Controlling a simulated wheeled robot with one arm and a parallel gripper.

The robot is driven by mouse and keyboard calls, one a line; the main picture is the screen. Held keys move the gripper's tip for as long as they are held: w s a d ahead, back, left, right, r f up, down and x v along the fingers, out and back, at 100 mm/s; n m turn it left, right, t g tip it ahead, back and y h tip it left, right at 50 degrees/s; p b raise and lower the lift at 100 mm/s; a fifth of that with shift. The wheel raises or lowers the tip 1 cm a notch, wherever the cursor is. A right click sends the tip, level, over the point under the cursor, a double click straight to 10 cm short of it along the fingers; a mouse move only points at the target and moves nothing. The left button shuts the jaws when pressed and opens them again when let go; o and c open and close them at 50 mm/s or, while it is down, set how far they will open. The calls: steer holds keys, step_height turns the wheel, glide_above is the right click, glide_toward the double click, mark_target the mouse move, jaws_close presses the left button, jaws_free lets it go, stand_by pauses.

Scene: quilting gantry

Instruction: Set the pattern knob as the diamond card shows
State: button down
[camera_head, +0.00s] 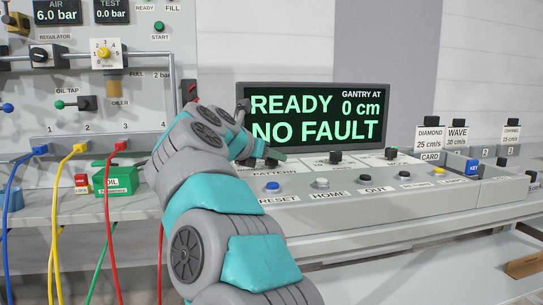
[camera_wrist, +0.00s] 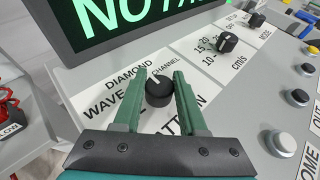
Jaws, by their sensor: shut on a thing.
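The pattern knob (camera_wrist: 159,92) is a round black knob on the white console panel, with DIAMOND, CHANNEL and WAVE printed around it. Its white mark points up, near the gap between DIAMOND and CHANNEL; the exact setting is hard to tell. My gripper (camera_wrist: 159,74) has its two green fingers on either side of the knob, shut on it. In the head view my arm hides most of this spot. The diamond card (camera_head: 430,139) stands at the right of the console and reads DIAMOND, 25 cm/s.
The cm/s knob (camera_wrist: 228,42) and mode knob (camera_wrist: 257,19) sit right of the pattern knob. A row of buttons, including blue RESET (camera_head: 272,187), lies in front. The screen (camera_head: 316,117) behind reads READY, 0 cm, NO FAULT. A wave card (camera_head: 457,139) stands beside the diamond card.

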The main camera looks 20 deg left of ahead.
mark_target(254, 177)
steer(key=shift+c, duration=2.3)
jaws_free()
steer(key=shift+s+a, duration=0.1)
steer(key=b+v, duration=0.1)
steer(key=v, duration=0.6)
steer(key=shift+s+r, duration=0.15)
steer(key=shift+s, duration=0.1)
